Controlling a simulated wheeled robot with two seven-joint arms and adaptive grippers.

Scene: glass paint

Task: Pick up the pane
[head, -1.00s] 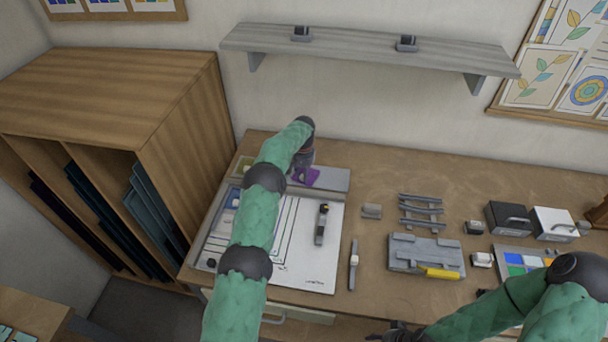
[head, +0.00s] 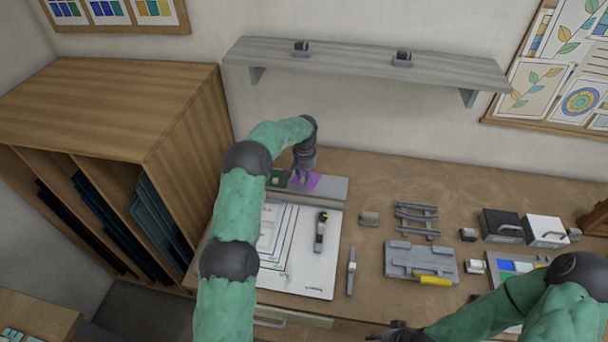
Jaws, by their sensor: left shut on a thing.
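The purple pane (head: 313,182) is at the grey strip (head: 335,187) at the back left of the bench. My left gripper (head: 303,177) points down over it and is shut on the purple pane; its fingers hide part of it. I cannot tell whether the pane is clear of the strip. A dark green pane (head: 277,181) shows just left of it, partly behind my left arm. My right gripper (head: 384,336) is at the bottom edge, mostly cut off, and its jaws cannot be made out.
A white pattern board (head: 318,272) with a dark tool (head: 321,232) lies in front of the strip. Grey fixtures (head: 420,262) and two boxes (head: 546,229) stand to the right. A shelf (head: 365,60) hangs above; a wooden rack (head: 110,100) stands left.

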